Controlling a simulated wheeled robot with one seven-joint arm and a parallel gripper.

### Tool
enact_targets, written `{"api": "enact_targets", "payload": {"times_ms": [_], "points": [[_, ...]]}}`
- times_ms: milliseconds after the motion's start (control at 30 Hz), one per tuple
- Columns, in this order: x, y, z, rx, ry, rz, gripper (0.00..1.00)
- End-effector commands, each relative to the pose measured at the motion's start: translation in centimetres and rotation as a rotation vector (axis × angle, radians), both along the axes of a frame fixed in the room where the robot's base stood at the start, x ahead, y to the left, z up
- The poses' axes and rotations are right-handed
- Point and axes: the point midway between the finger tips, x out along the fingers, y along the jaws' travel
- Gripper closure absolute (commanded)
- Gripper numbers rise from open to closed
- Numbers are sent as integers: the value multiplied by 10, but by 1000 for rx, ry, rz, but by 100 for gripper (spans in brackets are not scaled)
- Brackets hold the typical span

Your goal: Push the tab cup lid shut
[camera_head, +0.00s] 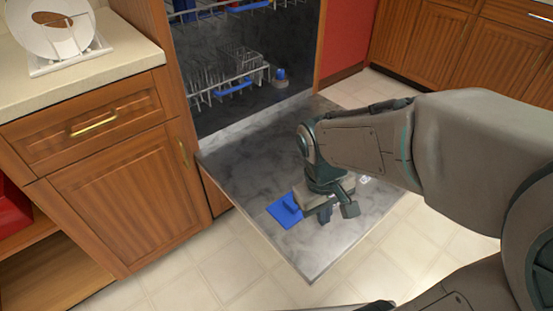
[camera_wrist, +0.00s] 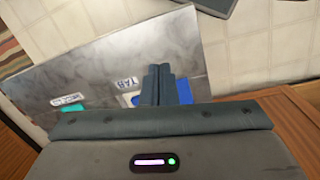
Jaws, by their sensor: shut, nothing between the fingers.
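The tab cup lid (camera_head: 283,212) is a bright blue square piece on the inner face of the lowered dishwasher door. In the head view it lies just left of my gripper, which partly covers the cup area. In the wrist view a "TAB" label (camera_wrist: 128,82) and a pale recess show just left of my fingers. My gripper (camera_wrist: 166,68) is shut and empty, its two fingers together over the door. I cannot tell whether the fingers touch the door or lid.
The open dishwasher door (camera_head: 240,150) lies flat in front of the racks (camera_head: 225,87). A teal labelled piece (camera_wrist: 72,106) sits on the door in the wrist view. A wooden cabinet (camera_head: 110,200) stands at the left. Tiled floor (camera_head: 210,275) is clear around the door's outer edges.

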Motion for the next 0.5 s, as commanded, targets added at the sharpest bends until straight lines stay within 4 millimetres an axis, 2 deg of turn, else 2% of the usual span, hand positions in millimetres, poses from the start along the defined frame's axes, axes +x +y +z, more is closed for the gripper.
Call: {"api": "enact_targets", "payload": {"times_ms": [500], "points": [[32,80,-59,-452,279,890,100]]}}
